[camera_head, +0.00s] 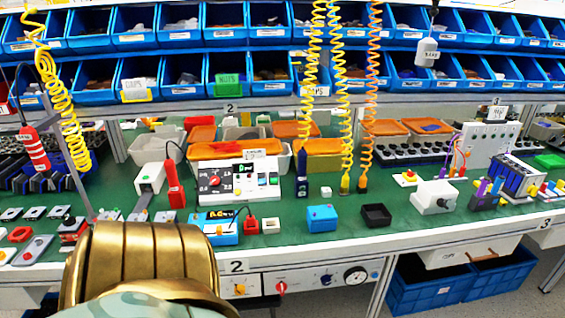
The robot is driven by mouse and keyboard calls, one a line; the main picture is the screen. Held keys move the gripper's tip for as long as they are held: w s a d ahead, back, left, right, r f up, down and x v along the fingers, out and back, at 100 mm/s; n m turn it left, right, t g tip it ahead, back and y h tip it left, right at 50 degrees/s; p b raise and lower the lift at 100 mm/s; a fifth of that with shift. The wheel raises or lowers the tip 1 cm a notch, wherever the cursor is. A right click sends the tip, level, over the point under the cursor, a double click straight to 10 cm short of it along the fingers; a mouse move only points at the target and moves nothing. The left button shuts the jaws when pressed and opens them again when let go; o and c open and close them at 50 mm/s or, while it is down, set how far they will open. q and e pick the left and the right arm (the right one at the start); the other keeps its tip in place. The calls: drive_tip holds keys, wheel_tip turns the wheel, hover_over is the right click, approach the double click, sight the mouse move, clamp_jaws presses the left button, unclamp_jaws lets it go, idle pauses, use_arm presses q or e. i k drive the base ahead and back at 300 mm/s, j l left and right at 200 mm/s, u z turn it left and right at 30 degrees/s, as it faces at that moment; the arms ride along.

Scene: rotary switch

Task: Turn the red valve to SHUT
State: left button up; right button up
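A red knob (281,287), which looks like the red valve, is on the light front panel (304,284) below the bench edge. Its handle looks roughly upright, but its label is too small to read, so I cannot tell its setting. On the same panel are a yellow knob (240,289) to its left, and a blue-marked knob (326,280) and a round gauge (355,275) to its right. Neither of my grippers can be made out in this view.
A large gold banded shape, perhaps mine, covers the lower left near the panel. The green bench top (345,205) carries a control box (240,182), a blue box (322,218) and a black tray (376,215). Blue crates (430,290) stand below right. Coiled cords hang above.

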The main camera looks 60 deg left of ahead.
sight(281, 286)
drive_tip(key=u, duration=1.6)
